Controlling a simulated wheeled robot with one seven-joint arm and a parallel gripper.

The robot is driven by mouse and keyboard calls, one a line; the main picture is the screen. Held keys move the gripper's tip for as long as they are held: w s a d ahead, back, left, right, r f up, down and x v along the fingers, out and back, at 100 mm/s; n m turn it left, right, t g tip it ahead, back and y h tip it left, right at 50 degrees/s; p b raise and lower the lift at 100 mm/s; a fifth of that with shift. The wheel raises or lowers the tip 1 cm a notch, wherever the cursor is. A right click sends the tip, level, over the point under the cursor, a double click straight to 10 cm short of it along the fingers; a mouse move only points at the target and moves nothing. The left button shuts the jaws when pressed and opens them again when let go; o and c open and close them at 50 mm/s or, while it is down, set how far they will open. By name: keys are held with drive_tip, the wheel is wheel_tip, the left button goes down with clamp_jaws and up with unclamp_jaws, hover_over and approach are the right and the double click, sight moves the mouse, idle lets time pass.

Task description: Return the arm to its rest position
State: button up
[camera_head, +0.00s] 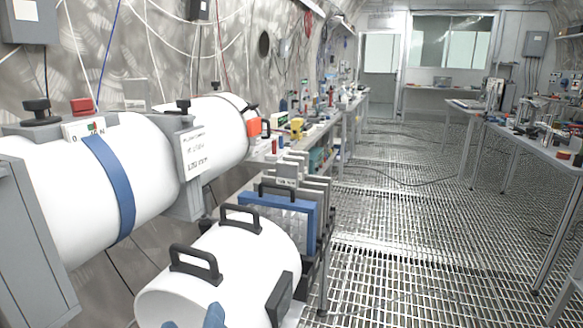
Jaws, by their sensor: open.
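Two blue tips that look like the fingers of my gripper (192,319) show at the bottom edge of the head view. They are apart, with a gap between them and nothing seen held. They show in front of a white cylinder (235,262) with black handles. Whether they touch it cannot be told. The rest of my arm is out of view below.
Large white tanks (75,185) with a blue band line the left wall. A bench (535,145) runs along the right. The grated floor (405,225) between is mostly clear, with some cables.

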drive_tip(key=s+d+f+g+p, duration=0.1)
drive_tip(key=s+d+f, duration=0.25)
drive_tip(key=d, duration=0.45)
drive_tip(key=s+d+f+g+p, duration=0.1)
drive_tip(key=s+d+f, duration=0.1)
drive_tip(key=d+f, duration=0.35)
drive_tip(key=s+d+f+g+p, duration=0.1)
drive_tip(key=s+d+f, duration=0.2)
drive_tip(key=d, duration=0.6)
drive_tip(key=s+d+r+m+h+p, duration=0.1)
drive_tip(key=s+d+r+m, duration=0.1)
drive_tip(key=s, duration=0.5)
drive_tip(key=s+d+r+m+h+p, duration=0.1)
drive_tip(key=s+d+r+m, duration=0.1)
drive_tip(key=s+d+r, duration=0.3)
drive_tip(key=s+d+r+m+t+h+p, duration=0.1)
drive_tip(key=s+d+r+m, duration=0.2)
drive_tip(key=s+d, duration=0.4)
drive_tip(key=s, duration=0.2)
drive_tip(key=shift+s+r+h, duration=0.15)
drive_tip(key=shift+s+h, duration=0.15)
drive_tip(key=shift+s, duration=0.05)
